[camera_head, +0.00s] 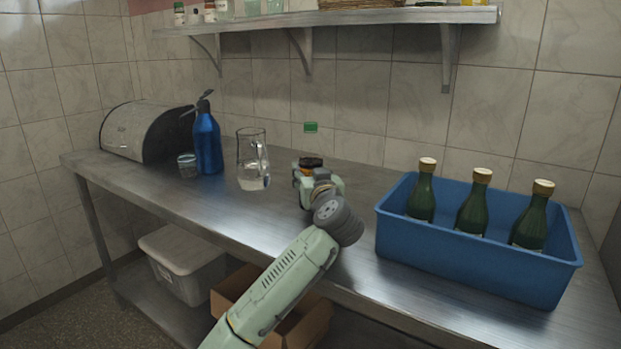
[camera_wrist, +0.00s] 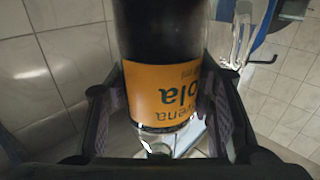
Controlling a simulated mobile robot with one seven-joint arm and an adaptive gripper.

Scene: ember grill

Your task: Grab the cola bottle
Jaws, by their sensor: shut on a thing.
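The cola bottle (camera_wrist: 165,92) fills the middle of the wrist view, with dark contents and an orange label showing part of the word "cola". In the head view, the bottle (camera_head: 309,163) stands upright at the counter's middle, mostly hidden behind my wrist; its dark contents, a strip of orange label and what looks like its green cap show. My gripper (camera_wrist: 164,108) has one finger on each side of the bottle and is shut on it around the label. My gripper also shows in the head view (camera_head: 315,178). I cannot tell whether the bottle's base touches the counter.
A glass pitcher (camera_head: 251,165), a blue spray bottle (camera_head: 207,143) and a small jar (camera_head: 187,166) stand left. A metal bread box (camera_head: 137,130) is farther left. A blue crate (camera_head: 470,258) with green bottles stands right. A shelf (camera_head: 340,17) hangs above.

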